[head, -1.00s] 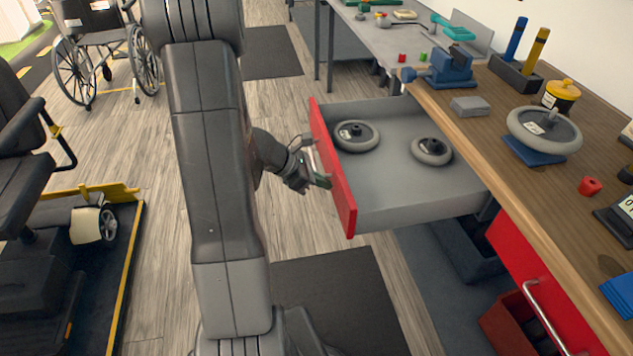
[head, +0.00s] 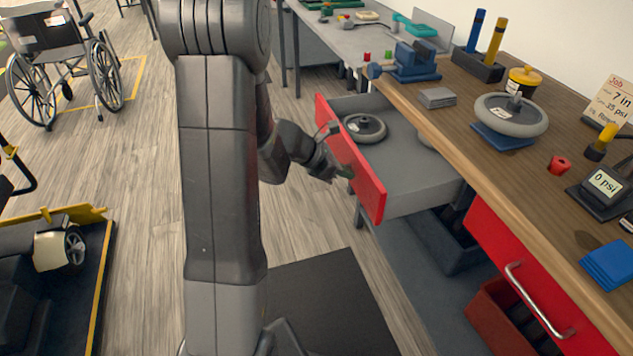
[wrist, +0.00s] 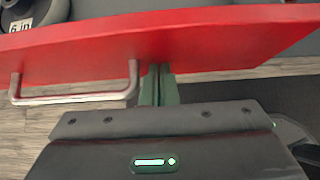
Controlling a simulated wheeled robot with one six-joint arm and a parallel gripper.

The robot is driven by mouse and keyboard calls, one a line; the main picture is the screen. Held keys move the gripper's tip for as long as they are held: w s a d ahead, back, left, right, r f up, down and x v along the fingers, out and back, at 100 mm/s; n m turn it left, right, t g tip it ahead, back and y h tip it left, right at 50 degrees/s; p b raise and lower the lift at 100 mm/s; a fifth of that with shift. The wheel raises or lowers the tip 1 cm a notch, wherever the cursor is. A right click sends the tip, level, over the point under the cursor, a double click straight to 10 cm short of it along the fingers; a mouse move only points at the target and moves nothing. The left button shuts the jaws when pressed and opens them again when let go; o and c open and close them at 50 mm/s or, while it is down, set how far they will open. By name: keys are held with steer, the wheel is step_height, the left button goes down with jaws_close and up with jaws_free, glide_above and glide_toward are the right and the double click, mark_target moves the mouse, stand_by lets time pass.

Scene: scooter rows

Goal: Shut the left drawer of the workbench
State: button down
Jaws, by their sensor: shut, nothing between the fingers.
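The left drawer of the workbench stands partly open, its red front (head: 350,160) out from the bench and its grey tray (head: 405,190) showing. One grey wheel (head: 363,127) lies in it; a second wheel (head: 427,138) is partly hidden under the bench top. My gripper (head: 345,173) is at the outer face of the red front. In the wrist view my shut green fingers (wrist: 158,85) point at the red front (wrist: 210,45) and appear to touch it, just right of its metal handle (wrist: 75,98). Nothing is between the fingers.
The wooden workbench top (head: 465,145) overhangs the drawer. A second red drawer (head: 510,265) with a metal handle is shut at right. A dark mat (head: 330,305) lies on the floor below. A wheelchair (head: 65,65) and a yellow-edged platform (head: 95,270) stand at left.

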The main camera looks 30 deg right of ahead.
steer(key=p, duration=0.1)
glide_above(414, 171)
steer(key=shift+s+a, duration=0.1)
steer(key=shift+a, duration=0.1)
steer(key=shift+d+r, duration=0.1)
steer(key=shift+r, duration=0.15)
